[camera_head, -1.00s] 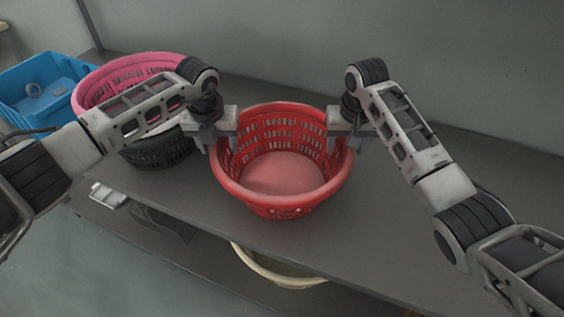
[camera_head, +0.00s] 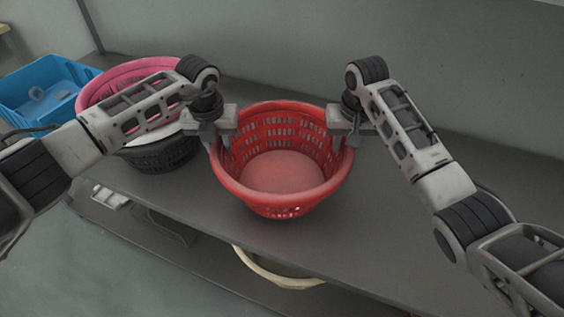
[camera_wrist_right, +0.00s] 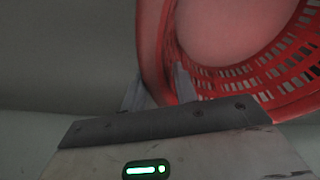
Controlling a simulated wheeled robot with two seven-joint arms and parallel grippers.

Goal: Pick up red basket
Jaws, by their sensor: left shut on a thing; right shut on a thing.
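The red basket (camera_head: 283,180) is upright and empty in the middle of the head view, over the grey shelf. My left gripper (camera_head: 219,145) is shut on the left side of its rim. My right gripper (camera_head: 341,146) is shut on the right side of its rim. In the right wrist view the red basket (camera_wrist_right: 285,75) fills the upper right, with its rim between the fingers of my right gripper (camera_wrist_right: 165,92). Whether the basket's base touches the shelf is hard to tell.
A pink basket (camera_head: 100,92) stands on a dark basket (camera_head: 165,158) at the left, close to my left arm. A blue crate (camera_head: 40,112) is at the far left. A pale round container (camera_head: 275,272) is on a lower level. The grey shelf (camera_head: 400,235) is clear at the right.

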